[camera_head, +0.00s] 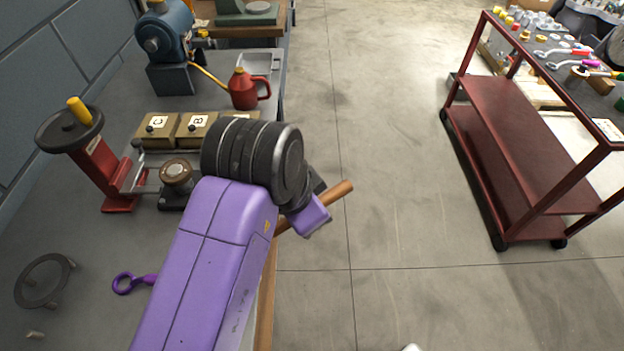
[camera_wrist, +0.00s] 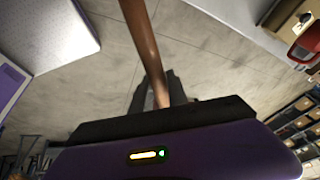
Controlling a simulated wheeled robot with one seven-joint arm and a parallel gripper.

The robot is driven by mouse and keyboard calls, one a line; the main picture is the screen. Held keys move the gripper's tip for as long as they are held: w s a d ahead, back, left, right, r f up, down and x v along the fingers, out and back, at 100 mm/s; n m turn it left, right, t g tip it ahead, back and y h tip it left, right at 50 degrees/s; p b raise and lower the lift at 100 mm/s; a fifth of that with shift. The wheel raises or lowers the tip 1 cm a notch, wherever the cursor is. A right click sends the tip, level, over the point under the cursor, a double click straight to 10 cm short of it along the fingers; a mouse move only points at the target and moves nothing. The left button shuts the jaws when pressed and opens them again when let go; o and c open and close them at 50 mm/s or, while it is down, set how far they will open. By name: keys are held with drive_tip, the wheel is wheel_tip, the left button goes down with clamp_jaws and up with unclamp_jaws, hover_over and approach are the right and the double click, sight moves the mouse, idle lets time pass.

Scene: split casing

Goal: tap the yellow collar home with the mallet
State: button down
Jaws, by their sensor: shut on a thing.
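My gripper (camera_head: 308,214) is shut on the wooden handle of the mallet (camera_head: 338,194), out past the right edge of the bench. In the wrist view the handle (camera_wrist: 139,40) runs from the top edge down to the dark fingers. The mallet's head cannot be made out in either view. A grey cylindrical fitting with a brownish round top (camera_head: 176,172) stands on the bench left of my arm, well apart from the mallet. I cannot tell whether a yellow collar sits on it.
Boxes marked C (camera_head: 157,127) and B (camera_head: 197,126) stand behind the fitting. A red press (camera_head: 103,170) with a handwheel is at left, a red oil can (camera_head: 243,90) farther back. A dark red cart (camera_head: 540,150) stands right. Open floor (camera_head: 400,200) lies between.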

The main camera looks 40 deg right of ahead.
drive_tip(key=w+f+n+t+y, duration=0.1)
drive_tip(key=w+f+n+y, duration=0.1)
drive_tip(key=f+n, duration=0.7)
drive_tip(key=w+f+n+t+y, duration=0.1)
drive_tip(key=f+n+y, duration=0.3)
drive_tip(key=f+n, duration=0.5)
wheel_tip(320, 180, down, 5)
drive_tip(key=shift+w+d+r+n+y, duration=0.1)
drive_tip(key=shift+w+d+n+y, duration=0.2)
drive_tip(key=shift+w+d+n, duration=0.15)
drive_tip(key=shift+r, duration=0.1)
